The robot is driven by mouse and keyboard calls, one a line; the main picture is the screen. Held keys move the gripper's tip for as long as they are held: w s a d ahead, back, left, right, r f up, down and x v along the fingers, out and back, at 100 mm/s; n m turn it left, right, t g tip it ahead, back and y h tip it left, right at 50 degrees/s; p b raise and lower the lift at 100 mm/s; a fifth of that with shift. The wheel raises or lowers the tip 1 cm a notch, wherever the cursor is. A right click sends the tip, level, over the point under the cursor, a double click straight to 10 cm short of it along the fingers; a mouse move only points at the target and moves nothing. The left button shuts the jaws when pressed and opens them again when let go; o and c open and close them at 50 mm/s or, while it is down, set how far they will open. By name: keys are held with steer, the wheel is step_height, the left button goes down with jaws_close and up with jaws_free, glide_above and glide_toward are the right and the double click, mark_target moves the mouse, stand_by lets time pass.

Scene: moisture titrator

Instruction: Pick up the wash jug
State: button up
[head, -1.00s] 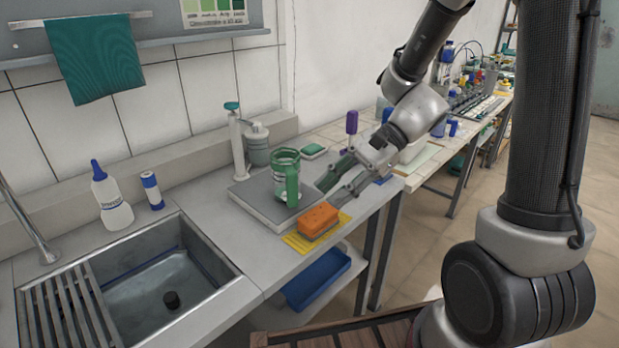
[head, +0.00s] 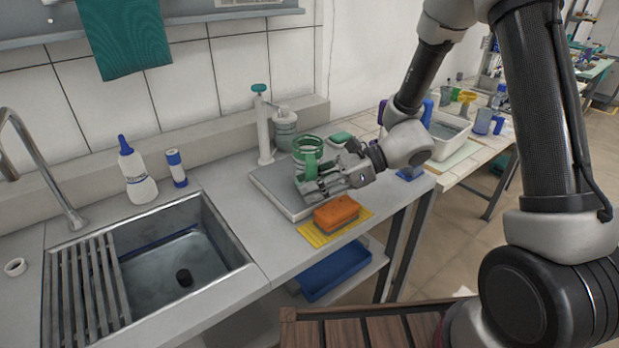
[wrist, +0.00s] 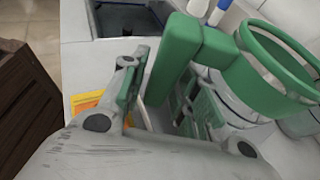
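The wash jug (head: 307,148) stands upright on a grey board on the counter. It has a clear body and a green rim and handle. My gripper (head: 310,184) is at the jug's near right side, low by the handle. In the wrist view the green rim and handle of the jug (wrist: 258,82) fill the upper right. The handle reaches down between the two fingers of my gripper (wrist: 160,98). The fingers are apart, with a gap showing beside the left finger. The handle's lower end is hidden, and I cannot tell whether the right finger touches it.
An orange sponge (head: 336,212) lies on a yellow cloth (head: 313,237) just in front of the board (head: 268,187). A pump dispenser (head: 264,130) stands behind the jug. The sink (head: 200,245) is to the left. A white tub (head: 447,140) stands at the right.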

mark_target(312, 161)
jaws_close()
stand_by(0.4)
step_height(312, 161, up, 10)
steer(key=shift+r, duration=0.1)
steer(key=shift+c, duration=1.5)
jaws_free()
jaws_close()
